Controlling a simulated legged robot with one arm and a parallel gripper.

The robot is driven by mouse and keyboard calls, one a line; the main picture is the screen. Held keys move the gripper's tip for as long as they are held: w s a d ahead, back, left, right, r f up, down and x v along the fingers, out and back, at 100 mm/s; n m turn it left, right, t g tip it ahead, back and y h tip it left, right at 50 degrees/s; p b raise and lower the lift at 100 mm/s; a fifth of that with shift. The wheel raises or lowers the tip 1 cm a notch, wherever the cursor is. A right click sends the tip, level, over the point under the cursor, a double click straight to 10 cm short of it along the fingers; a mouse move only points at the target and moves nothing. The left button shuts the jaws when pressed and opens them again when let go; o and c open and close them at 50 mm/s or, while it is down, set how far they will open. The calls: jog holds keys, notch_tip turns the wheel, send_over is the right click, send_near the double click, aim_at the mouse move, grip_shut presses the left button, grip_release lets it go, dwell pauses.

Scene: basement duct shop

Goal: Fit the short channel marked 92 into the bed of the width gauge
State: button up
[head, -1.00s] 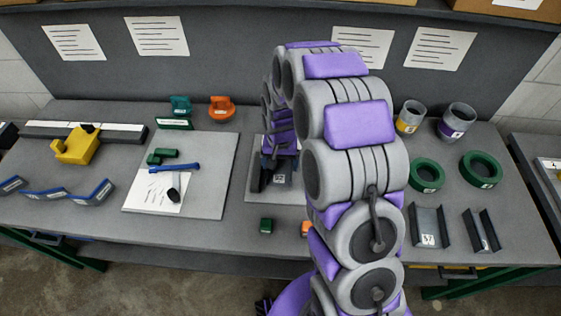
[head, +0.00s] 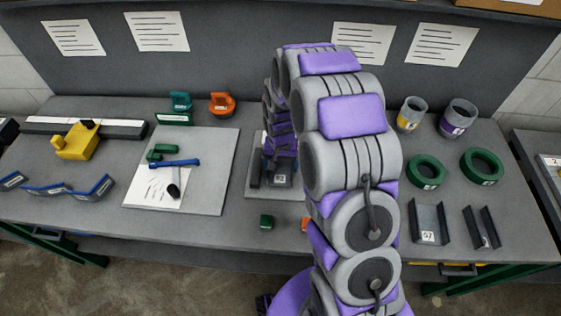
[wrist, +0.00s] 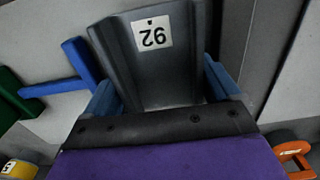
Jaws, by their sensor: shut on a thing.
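The short channel marked 92 (wrist: 158,70) is dark grey, with a white label that reads upside down in the wrist view. My gripper (wrist: 163,95) is shut on it, blue fingertips at its two sides. I cannot tell whether the channel touches the bed.
A small green block (head: 267,222) stands near the bench's front edge. Green rings (head: 425,172) and another channel (head: 430,225) are on the right. An orange clamp (head: 222,104) stands behind.

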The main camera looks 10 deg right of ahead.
aim_at(281, 168)
jog(key=shift+d+f, duration=0.1)
jog(key=shift+f, duration=0.5)
jog(key=o, duration=0.8)
jog(key=shift+r, duration=0.1)
jog(key=shift+r+p, duration=1.5)
jog(key=shift+r, duration=7.05)
